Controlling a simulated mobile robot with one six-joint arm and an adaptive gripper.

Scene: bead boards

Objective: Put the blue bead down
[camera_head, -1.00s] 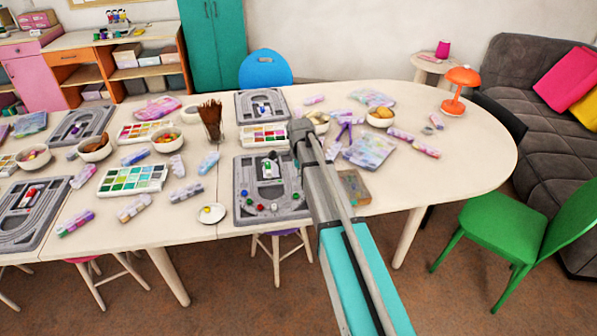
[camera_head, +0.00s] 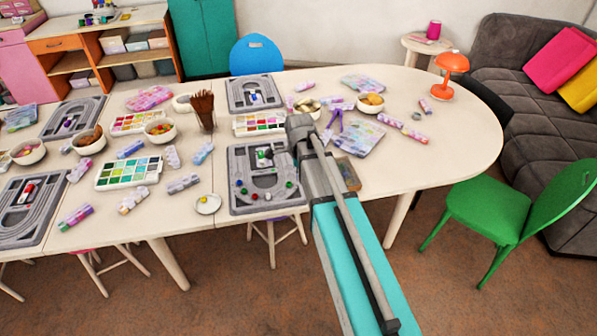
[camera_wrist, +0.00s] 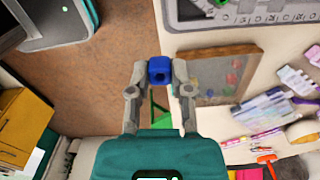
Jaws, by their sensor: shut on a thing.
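A small blue bead (camera_wrist: 160,69) is held between the fingertips of my gripper (camera_wrist: 160,77) in the wrist view. The gripper is shut on it, and the bead is over the floor area beside the table edge in that view. The grey bead board (camera_head: 236,203) lies on the table left of my arm in the head view, with green, red and blue beads on it. Part of it shows at the top of the wrist view (camera_wrist: 193,14). My arm hides the gripper and held bead in the head view.
A shallow wooden-rimmed box (camera_wrist: 250,49) with coloured beads lies right of the held bead in the wrist view; my arm partly hides it in the head view. A white dish (camera_head: 208,209) stands left of the board. A green chair (camera_head: 485,208) stands at the right.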

